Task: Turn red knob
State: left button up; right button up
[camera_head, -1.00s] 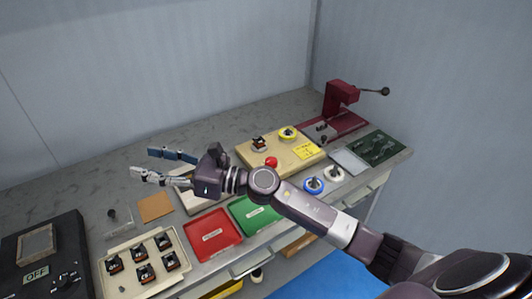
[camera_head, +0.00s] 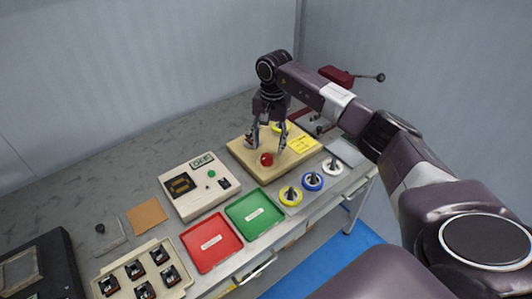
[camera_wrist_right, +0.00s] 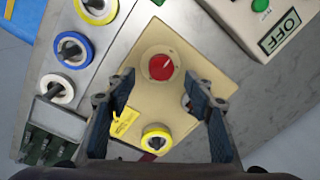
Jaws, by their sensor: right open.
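The red knob (camera_head: 266,159) sits on the tan winder board (camera_head: 238,153) in the head view. In the wrist view the red knob (camera_wrist_right: 161,67) has a white mark and stands ahead of the fingers. My right gripper (camera_head: 267,143) points down over the board, just behind the knob. The knob lies beyond the fingertips, and I see no touch. My left gripper is in neither view.
A yellow spool (camera_wrist_right: 155,138) stands on the board close to the right gripper. Yellow, blue and white spools (camera_head: 312,181) line the front edge. A boxed meter reading OFF (camera_head: 199,186) stands left of the board. Green (camera_head: 255,213) and red (camera_head: 211,240) trays lie in front.

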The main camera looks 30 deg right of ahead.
aim_at(267, 158)
notch_tip(267, 158, down, 4)
jog(key=shift+w+a+f+p, duration=0.1)
jog(key=shift+p, duration=0.35)
jog(key=shift+f, duration=0.55)
jog(key=shift+c, duration=1.2)
jog(key=c, duration=0.9)
